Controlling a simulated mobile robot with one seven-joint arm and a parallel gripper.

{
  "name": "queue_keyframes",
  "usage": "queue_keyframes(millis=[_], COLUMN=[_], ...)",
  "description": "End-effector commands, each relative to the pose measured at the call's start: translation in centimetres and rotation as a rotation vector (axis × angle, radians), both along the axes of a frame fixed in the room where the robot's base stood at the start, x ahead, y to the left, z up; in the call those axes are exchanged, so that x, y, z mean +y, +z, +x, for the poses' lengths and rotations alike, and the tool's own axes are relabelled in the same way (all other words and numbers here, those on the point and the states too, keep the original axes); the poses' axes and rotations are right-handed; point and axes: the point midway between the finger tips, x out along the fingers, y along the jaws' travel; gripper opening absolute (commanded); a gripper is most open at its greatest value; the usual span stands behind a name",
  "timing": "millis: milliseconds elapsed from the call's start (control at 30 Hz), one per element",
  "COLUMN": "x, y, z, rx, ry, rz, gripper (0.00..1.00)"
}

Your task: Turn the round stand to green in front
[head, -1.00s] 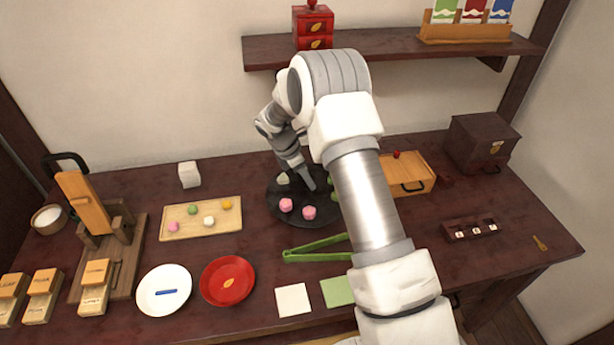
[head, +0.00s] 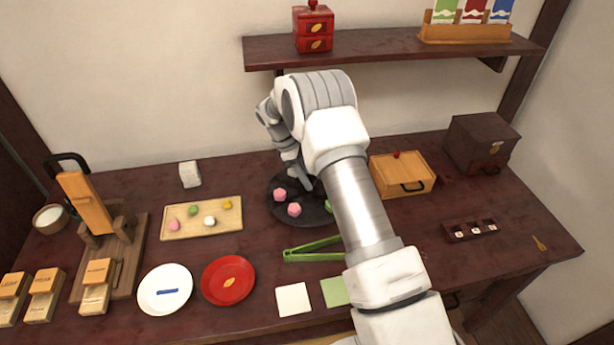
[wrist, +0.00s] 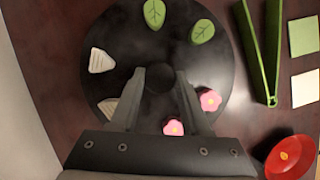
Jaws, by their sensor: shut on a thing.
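The round stand (head: 312,220) is a dark disc on the table with a small centre knob (wrist: 160,78). My gripper (wrist: 160,88) is shut on that knob from above; in the head view my arm hides part of the disc. Two pink flower sweets (head: 294,210) are at its front left. One green leaf sweet (head: 328,206) shows at its front right, and two green leaf sweets (wrist: 154,13) show in the wrist view. Two pale triangular sweets (wrist: 101,60) are on the back side, seen only in the wrist view, one partly behind my gripper.
Green tongs (head: 312,250) lie just in front of the stand. A wooden tray (head: 180,232) with small sweets is to the left, and a wooden box (head: 403,170) to the right. A red plate (head: 228,281) and a white plate (head: 165,290) stand at the front left.

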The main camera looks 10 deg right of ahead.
Motion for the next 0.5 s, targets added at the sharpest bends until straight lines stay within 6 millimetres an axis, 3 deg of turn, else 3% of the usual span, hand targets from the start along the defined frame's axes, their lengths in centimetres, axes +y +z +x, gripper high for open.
queue_keyframes(millis=[500], x=[-0.1], y=[-0.07], z=[0.16], rx=[0.0], ry=[-0.259], rz=[0.0], gripper=[0.0])
